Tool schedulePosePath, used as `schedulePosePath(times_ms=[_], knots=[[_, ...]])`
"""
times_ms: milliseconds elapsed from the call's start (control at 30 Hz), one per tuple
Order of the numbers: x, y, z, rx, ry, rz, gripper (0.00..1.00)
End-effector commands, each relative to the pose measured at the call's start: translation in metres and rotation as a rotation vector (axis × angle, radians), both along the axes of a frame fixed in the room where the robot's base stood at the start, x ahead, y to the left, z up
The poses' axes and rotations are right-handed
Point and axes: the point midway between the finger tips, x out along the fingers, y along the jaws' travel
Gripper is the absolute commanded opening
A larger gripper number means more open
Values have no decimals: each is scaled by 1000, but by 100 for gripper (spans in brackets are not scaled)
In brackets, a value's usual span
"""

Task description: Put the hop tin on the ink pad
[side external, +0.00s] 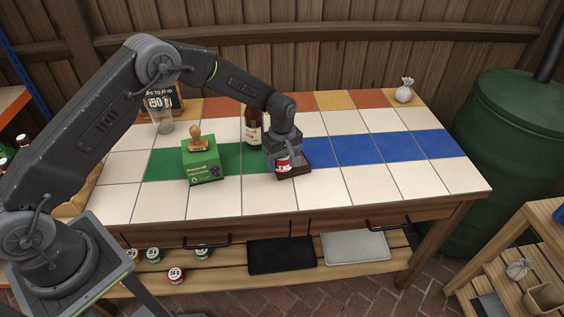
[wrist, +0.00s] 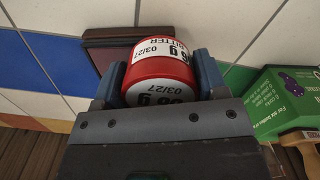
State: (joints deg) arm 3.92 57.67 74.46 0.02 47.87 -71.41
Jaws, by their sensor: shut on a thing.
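The hop tin is a small red tin (side external: 283,166) with a white label; it fills the middle of the wrist view (wrist: 160,66). My gripper (side external: 283,159) is shut on it, with one finger on each side in the wrist view (wrist: 159,78). The ink pad (side external: 302,170) is a dark, reddish-brown square on the tiled table, right at the tin. In the wrist view the pad (wrist: 105,36) shows behind and left of the tin, partly hidden by it. I cannot tell whether the tin touches the pad.
A green box (side external: 203,167) with a wooden-handled stamp (side external: 195,138) on it stands to the left. A brown bottle (side external: 252,128) stands close behind my gripper. A glass (side external: 162,120) and a small sack (side external: 404,92) are farther back. The tabletop on the right is clear.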

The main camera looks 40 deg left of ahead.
Motion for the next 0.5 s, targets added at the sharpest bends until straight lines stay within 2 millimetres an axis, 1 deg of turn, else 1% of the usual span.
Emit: schedulePosePath(times_ms=[33, 100, 333, 467, 500], knots=[[0, 0, -8, 0, 2, 0, 42], [0, 0, -13, 0, 0, 0, 42], [0, 1, -13, 1, -1, 0, 42], [0, 1, -16, 0, -1, 0, 42], [0, 1, -16, 0, -1, 0, 70]])
